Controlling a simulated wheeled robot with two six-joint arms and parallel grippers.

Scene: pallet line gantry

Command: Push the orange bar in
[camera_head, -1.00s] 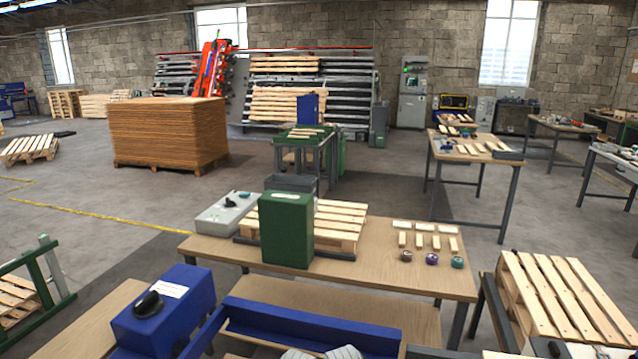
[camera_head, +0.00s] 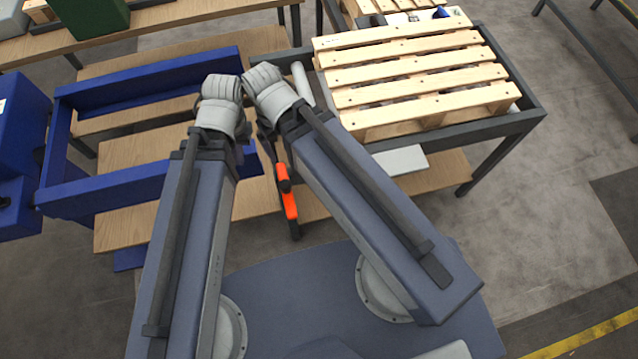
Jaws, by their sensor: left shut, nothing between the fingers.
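The orange bar (camera_head: 288,197) shows between my two arms, just below the middle of the view. It is a short bright piece on a dark part, with its upper end near my right arm. My left gripper (camera_head: 266,138) is mostly hidden; a dark part of it shows between the arms, above the bar. It is shut and holds nothing. I cannot tell whether it touches the bar. My right arm comes in from the right and its gripper is hidden behind the arm.
A blue frame (camera_head: 150,77) stands at the left over wooden boards (camera_head: 130,225). A wooden pallet (camera_head: 415,70) lies on a dark metal stand (camera_head: 530,110) at the upper right. A green box (camera_head: 92,15) is at the top left. Grey floor (camera_head: 570,200) is clear at the right.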

